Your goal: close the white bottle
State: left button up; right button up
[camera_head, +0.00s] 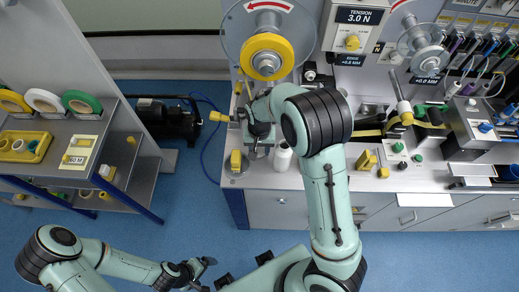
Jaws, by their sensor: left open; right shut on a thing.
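The white bottle (283,157) stands upright on the grey worktop, just left of my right arm. Its top is partly covered by the arm, so I cannot tell whether a cap is on it. My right gripper (254,143) is over the left end of the worktop, to the left of the bottle and apart from it. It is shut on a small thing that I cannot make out. My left gripper (206,272) is open and empty, low in the picture over the blue floor, well away from the worktop.
Yellow blocks (366,160) and a roller machine (398,106) occupy the right worktop. A tape shelf (65,135) is at left.

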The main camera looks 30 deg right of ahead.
aim_at(260, 151)
pick_arm(q)
jog(key=w+r+p, duration=0.2)
jog(key=r, duration=0.1)
jog(key=shift+w, duration=0.3)
pick_arm(e)
notch_tip(260, 151, up, 19)
